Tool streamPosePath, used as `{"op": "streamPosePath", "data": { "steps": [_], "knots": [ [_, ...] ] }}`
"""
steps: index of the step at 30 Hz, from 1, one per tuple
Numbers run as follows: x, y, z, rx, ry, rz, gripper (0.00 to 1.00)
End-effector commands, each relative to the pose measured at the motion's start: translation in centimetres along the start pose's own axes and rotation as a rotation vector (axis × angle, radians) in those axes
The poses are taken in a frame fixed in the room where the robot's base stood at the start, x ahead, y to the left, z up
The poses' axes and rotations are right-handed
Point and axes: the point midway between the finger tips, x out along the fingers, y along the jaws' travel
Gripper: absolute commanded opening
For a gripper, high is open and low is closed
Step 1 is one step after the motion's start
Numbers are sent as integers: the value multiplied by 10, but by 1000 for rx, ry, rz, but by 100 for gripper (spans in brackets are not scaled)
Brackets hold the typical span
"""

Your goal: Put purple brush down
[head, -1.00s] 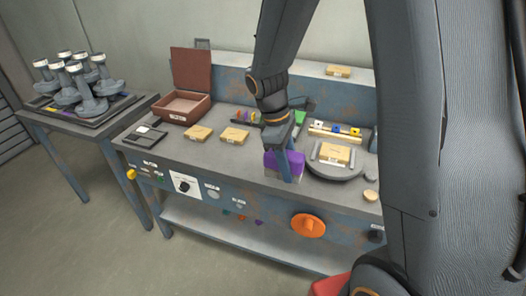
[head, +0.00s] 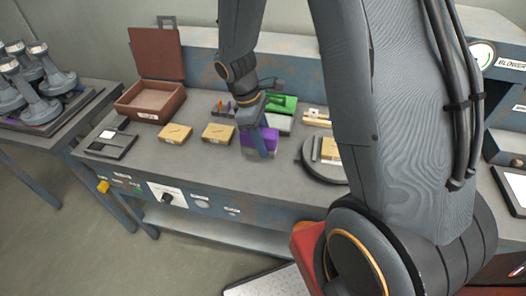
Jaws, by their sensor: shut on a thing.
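The purple brush (head: 249,138) is at the middle of the grey workbench, right of a wooden block. My gripper (head: 263,143) is shut on it from above, with a finger across its near side. The brush has a purple upper part with a paler part beneath. It sits very low over the bench top (head: 215,170); I cannot tell whether it touches. A green brush-like block (head: 284,103) with a pale underside stands just behind it, partly hidden by the gripper.
Two wooden blocks (head: 174,133) (head: 217,133) and an open brown box (head: 150,103) lie to the left. A black tray (head: 110,143) is at the left edge. A round plate (head: 312,170) with a wooden block is at right, partly hidden by my arm. The bench front is clear.

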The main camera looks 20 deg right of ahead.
Motion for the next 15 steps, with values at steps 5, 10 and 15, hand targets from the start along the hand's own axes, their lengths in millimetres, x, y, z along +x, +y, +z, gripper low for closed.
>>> {"op": "streamPosePath", "data": {
  "steps": [5, 10, 15],
  "knots": [
    [11, 0, -2, 1, -1, 0, 15],
    [31, 0, -8, 1, -2, -2, 15],
    [46, 0, -13, 2, 0, 0, 15]
  ]
}}
